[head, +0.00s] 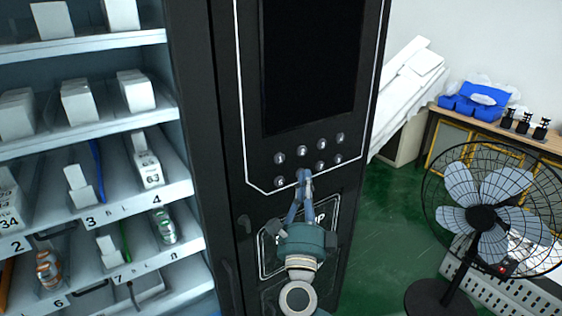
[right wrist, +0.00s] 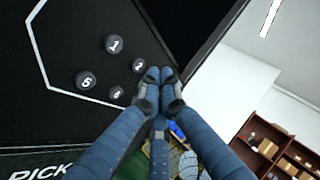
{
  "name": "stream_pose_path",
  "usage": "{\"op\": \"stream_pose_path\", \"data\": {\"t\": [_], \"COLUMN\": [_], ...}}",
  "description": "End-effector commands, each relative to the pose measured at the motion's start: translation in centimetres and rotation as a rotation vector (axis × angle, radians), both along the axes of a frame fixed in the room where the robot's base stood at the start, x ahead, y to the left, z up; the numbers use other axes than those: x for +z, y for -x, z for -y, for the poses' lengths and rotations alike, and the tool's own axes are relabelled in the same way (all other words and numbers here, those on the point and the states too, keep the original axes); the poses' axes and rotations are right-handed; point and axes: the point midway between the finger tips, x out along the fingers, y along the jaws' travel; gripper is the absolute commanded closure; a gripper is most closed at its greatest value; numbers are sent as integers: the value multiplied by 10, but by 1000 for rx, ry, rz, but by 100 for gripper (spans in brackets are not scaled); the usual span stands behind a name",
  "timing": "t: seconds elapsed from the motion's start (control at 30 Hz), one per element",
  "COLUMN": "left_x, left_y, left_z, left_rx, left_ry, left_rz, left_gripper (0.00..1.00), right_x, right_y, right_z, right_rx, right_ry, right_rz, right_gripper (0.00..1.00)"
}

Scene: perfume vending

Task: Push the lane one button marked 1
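The button marked 1 is a round dark button (right wrist: 114,44) on the black panel of the vending machine. It is the upper left of the visible group, and in the head view it is the left end of the upper row (head: 279,158). Buttons 2 (right wrist: 138,65), 5 (right wrist: 86,80) and 6 (right wrist: 117,92) are near it. My right gripper (head: 304,172) has its fingertips together, with nothing between them. In the right wrist view the fingertips (right wrist: 160,75) are to the right of and below button 1, apart from it. My left gripper is not in view.
A dark screen (head: 312,65) is above the buttons. Shelves with numbered lanes (head: 95,210) and white boxes stand at left. A black fan (head: 480,218) stands at right on the green floor (head: 385,250). A table with blue boxes (head: 470,105) is behind it.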

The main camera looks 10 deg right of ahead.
Motion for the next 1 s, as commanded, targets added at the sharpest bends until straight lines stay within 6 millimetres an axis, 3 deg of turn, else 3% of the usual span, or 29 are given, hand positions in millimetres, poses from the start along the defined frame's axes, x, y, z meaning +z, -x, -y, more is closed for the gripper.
{"op": "stream_pose_path", "data": {"t": [0.3,0.5,1.0], "left_x": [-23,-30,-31], "left_y": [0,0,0], "left_z": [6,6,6], "left_rx": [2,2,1], "left_ry": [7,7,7], "left_rz": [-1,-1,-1], "left_gripper": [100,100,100], "right_x": [-2,-1,0], "right_y": [-43,-60,-65], "right_z": [-16,-22,-24], "right_rx": [1,-1,0], "right_ry": [-1,-1,-1], "right_rz": [2,1,0], "right_gripper": [100,100,100]}}
